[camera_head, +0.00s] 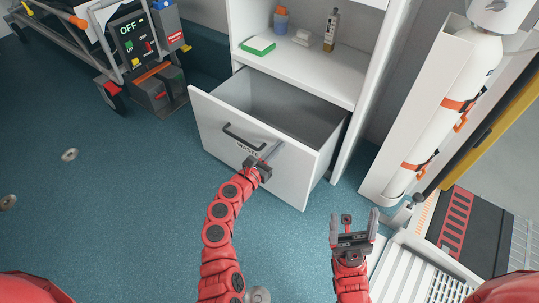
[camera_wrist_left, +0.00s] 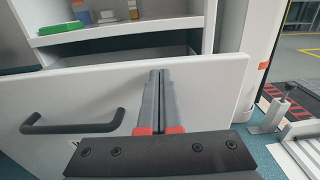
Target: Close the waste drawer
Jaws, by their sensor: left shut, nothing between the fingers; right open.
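The white waste drawer (camera_head: 290,172) is pulled out at the bottom of the white cabinet. Its inside, seen from above, looks empty. The dark bar handle (camera_head: 243,137) and the "WASTE" label are on its front; the handle also shows in the left wrist view (camera_wrist_left: 73,122). My left gripper (camera_head: 269,153) is shut and empty at the drawer front, right of the handle. In the left wrist view its fingers (camera_wrist_left: 161,90) point at the front panel near its top edge; I cannot tell whether they touch. My right gripper (camera_head: 354,223) is open and empty, right of the drawer.
The cabinet shelf (camera_head: 315,80) above the drawer holds a green box (camera_head: 258,46), a bottle (camera_head: 331,30) and small items. A white cylinder (camera_head: 455,110) stands in a holder at right. A wheeled stretcher with a control panel (camera_head: 139,42) is at upper left. Blue floor left is mostly clear.

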